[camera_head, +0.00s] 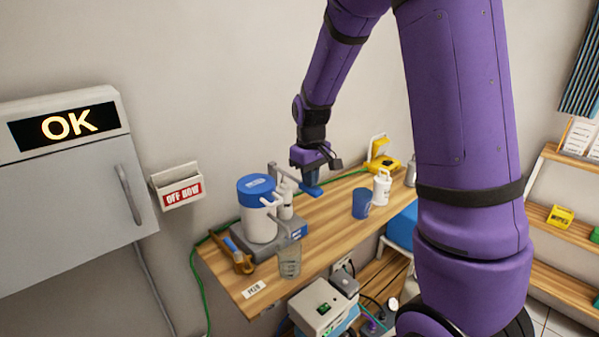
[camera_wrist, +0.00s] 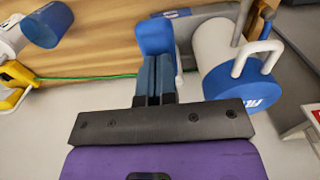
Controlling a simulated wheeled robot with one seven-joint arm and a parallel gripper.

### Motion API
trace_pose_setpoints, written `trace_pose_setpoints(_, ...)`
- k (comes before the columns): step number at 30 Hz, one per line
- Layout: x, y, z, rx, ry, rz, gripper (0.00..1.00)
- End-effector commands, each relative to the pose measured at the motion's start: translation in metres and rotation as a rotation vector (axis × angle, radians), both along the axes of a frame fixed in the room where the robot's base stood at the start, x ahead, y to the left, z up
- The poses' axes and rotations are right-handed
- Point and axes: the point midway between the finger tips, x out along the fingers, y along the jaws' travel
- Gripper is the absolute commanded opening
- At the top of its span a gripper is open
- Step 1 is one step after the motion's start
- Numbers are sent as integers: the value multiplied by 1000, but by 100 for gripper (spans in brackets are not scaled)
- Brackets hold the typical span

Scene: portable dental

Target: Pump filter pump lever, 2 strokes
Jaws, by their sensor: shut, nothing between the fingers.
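The filter pump (camera_head: 259,215) is a white jug with a blue lid on a grey base, on the wooden shelf in the head view. Its lever is a grey arm with a blue paddle end (camera_head: 311,188) reaching right. My gripper (camera_head: 313,182) points down with its fingertips at the blue paddle. In the wrist view, my gripper (camera_wrist: 155,92) has its fingers together, and the blue paddle (camera_wrist: 155,37) lies right at the fingertips. Whether they touch is unclear. The white jug with its blue lid (camera_wrist: 248,90) shows to the right.
A clear glass (camera_head: 289,261) stands in front of the pump. A blue cup (camera_head: 361,203), a white bottle (camera_head: 381,187) and a yellow case (camera_head: 382,162) stand to the right. A wooden holder (camera_head: 238,259) is at left. A green cable (camera_head: 192,270) runs along the wall.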

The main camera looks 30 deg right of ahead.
Motion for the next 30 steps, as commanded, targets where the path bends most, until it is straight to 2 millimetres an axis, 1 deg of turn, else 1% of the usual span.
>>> trace_pose_setpoints(30, 0, 0, 59, 0, 0, 0, 0)
